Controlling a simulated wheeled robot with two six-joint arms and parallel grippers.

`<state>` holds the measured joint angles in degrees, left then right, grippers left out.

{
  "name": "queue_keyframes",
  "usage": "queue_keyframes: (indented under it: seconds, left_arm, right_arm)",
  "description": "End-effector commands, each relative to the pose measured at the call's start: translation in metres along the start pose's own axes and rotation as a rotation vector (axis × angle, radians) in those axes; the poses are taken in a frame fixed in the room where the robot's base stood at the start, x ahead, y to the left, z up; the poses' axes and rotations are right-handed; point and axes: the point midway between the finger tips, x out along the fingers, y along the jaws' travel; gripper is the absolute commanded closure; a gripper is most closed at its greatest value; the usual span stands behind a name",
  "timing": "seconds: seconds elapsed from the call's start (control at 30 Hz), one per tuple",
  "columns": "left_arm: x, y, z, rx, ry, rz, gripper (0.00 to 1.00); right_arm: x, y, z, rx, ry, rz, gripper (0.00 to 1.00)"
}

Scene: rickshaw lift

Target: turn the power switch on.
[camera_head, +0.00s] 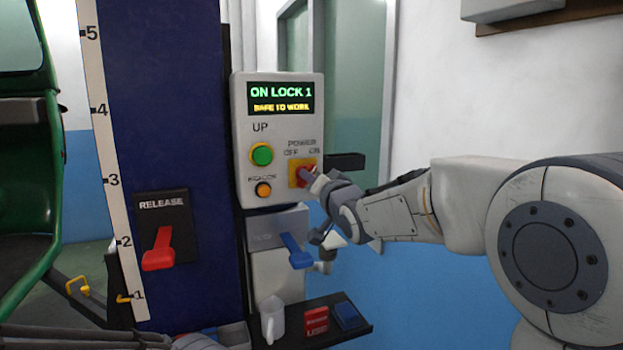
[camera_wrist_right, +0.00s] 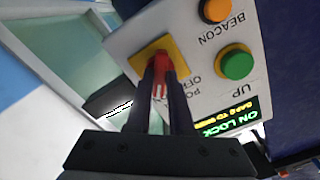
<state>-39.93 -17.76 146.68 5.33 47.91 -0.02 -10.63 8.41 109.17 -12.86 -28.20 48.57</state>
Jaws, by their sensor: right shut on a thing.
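The power switch is a red knob (camera_head: 303,171) on a yellow plate, low on the right of the grey control box (camera_head: 283,118). "OFF" and "ON" are printed above it. In the right wrist view the red knob (camera_wrist_right: 161,64) sits between my two dark fingers. My right gripper (camera_head: 311,178) is shut on the knob, partly hiding it, so its exact angle is hard to read. The display (camera_head: 280,98) is lit and reads "ON LOCK 1" and "SAFE TO WORK". Part of my left arm shows at the bottom edge; its jaws (camera_head: 192,342) are unclear.
A green UP button (camera_head: 261,154) and an orange beacon button (camera_head: 263,189) are beside the switch. A red release lever (camera_head: 159,250) is on the blue column (camera_head: 166,90).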

Motion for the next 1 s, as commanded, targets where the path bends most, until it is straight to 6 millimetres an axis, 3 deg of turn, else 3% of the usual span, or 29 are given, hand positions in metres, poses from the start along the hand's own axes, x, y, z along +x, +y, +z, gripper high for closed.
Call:
queue_keyframes:
  seconds: [0.67, 0.7, 0.77, 1.0]
  left_arm:
    - [-0.0008, 0.0001, 0.0000, 0.000, 0.000, 0.000, 1.00]
    - [-0.0008, 0.0001, 0.0000, 0.000, 0.000, 0.000, 1.00]
    - [-0.0008, 0.0001, -0.0001, 0.000, 0.000, 0.000, 1.00]
    - [-0.0008, 0.0001, -0.0001, 0.000, 0.000, 0.000, 1.00]
  right_arm:
    - [-0.0001, 0.0016, 0.0016, 0.067, -0.003, 0.004, 1.00]
    - [-0.0001, 0.0016, 0.0016, 0.067, -0.003, 0.004, 0.72]
    - [-0.0001, 0.0015, 0.0015, 0.067, -0.003, 0.003, 0.50]
    - [0.0000, 0.0005, 0.0008, 0.065, -0.001, 0.001, 0.50]
